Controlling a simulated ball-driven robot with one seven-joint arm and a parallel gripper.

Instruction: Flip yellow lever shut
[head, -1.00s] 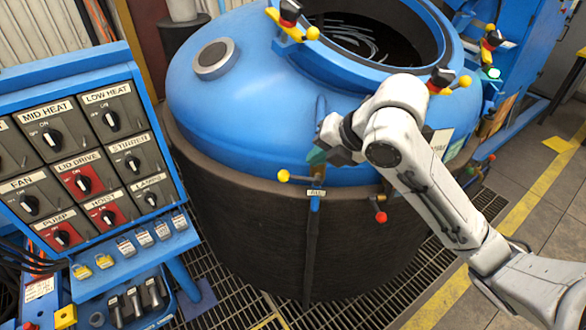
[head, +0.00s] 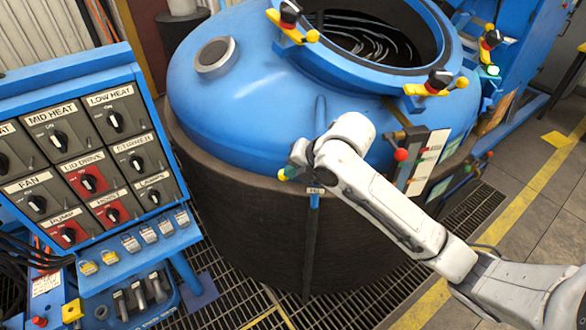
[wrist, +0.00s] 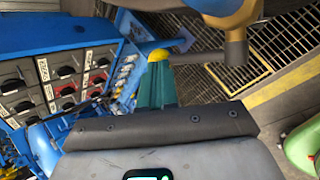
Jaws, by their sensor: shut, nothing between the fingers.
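The yellow lever's ball knob (head: 282,175) sits at the left of a labelled bracket (head: 315,191) on the front of the blue furnace vessel. My gripper hides most of the lever's arm in the head view.
The blue vessel (head: 250,110) has yellow-and-black clamps (head: 428,84) around its open top. A red-knobbed lever (head: 401,155) stands to the right, near my forearm. A blue control panel (head: 85,165) stands at left. Grating (head: 250,300) surrounds the vessel.

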